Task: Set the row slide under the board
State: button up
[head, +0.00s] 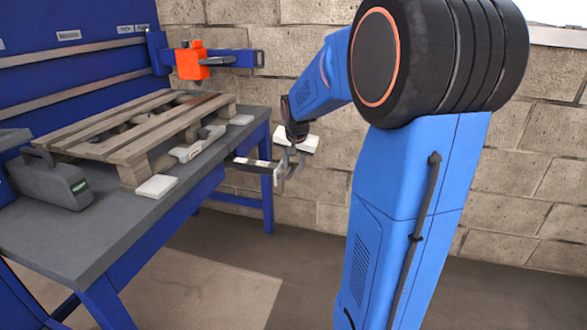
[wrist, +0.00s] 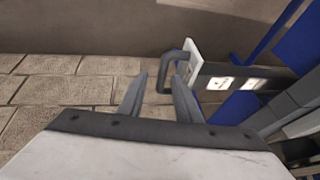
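A dark bar with pale labels, which looks like the row slide (head: 252,162), sticks out from the bench's right edge. It ends in an upright white plate with a grey loop handle. In the wrist view the slide (wrist: 218,83) comes in from the right, and its handle (wrist: 165,87) lies in front of the gap between my fingers. My gripper (head: 291,168) points down at the handle; in the wrist view (wrist: 160,80) its fingers are apart. I cannot tell whether they touch the handle. A slatted wooden board, like a pallet (head: 130,130), lies on the bench.
The grey bench top (head: 75,235) carries a grey box with a green light (head: 60,182), white pads (head: 157,186) and a pale grey piece (head: 197,146) beside the pallet. An orange block (head: 190,62) sits on a blue rail behind. A block wall stands close behind my gripper.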

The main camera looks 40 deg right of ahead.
jog(key=v, duration=1.5)
jog(key=shift+s+r, duration=0.15)
jog(key=shift+r, duration=0.15)
jog(key=s+a+f+n+y, duration=0.1)
jog(key=s+a+f+n, duration=0.4)
jog(key=s+a, duration=0.4)
jog(key=s+a+f+n+y, duration=0.1)
jog(key=s+a+f+n, duration=0.4)
jog(key=s, duration=1.1)
jog(key=a+f, duration=0.3)
jog(key=a, duration=0.2)
jog(key=shift+a+f+n, duration=0.25)
jog(key=shift+n, duration=0.05)
